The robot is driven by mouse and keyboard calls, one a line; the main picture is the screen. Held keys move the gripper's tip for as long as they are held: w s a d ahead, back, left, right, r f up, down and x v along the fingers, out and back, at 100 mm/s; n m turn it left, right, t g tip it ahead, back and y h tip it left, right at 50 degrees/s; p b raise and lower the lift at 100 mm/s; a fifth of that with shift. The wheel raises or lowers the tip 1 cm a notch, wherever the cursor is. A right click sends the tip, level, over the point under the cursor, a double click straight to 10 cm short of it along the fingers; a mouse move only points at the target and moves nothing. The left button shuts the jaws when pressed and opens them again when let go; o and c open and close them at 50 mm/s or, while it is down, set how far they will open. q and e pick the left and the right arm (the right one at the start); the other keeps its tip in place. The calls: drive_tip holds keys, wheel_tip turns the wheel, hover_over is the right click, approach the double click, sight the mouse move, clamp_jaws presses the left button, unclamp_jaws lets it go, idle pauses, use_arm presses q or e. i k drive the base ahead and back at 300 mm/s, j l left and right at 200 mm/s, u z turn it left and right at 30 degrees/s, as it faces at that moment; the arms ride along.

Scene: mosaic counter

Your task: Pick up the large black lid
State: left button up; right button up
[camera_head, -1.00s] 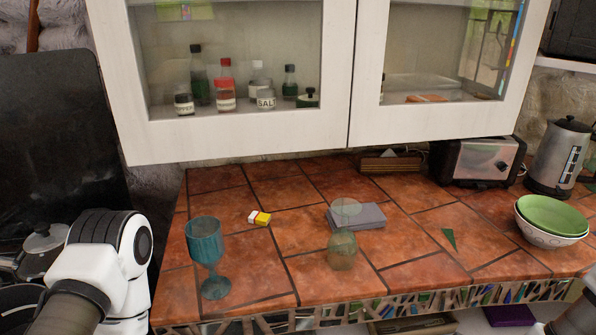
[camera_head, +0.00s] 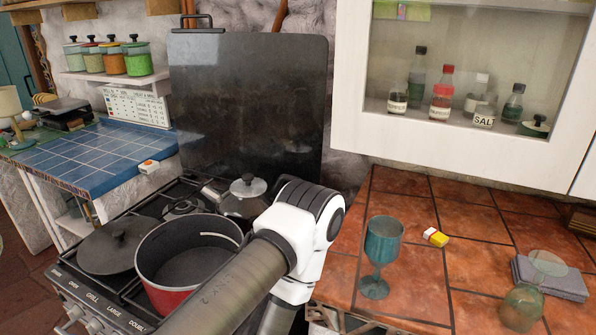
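The pot is open and dark inside. Part of one of my arms crosses the bottom middle in front of the pot's right side. Neither of my grippers shows in the view.
A smaller lidded pan (camera_head: 244,197) stands at the back of the stove, before an upright black panel (camera_head: 250,105). A blue tiled counter (camera_head: 95,155) is at left. A teal goblet (camera_head: 382,245) stands on the orange tiled counter (camera_head: 415,300) at right.

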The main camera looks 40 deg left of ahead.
sight(111, 248)
drive_tip(key=u, duration=2.25)
drive_tip(key=j, duration=0.4)
drive_tip(key=i+u, duration=0.05)
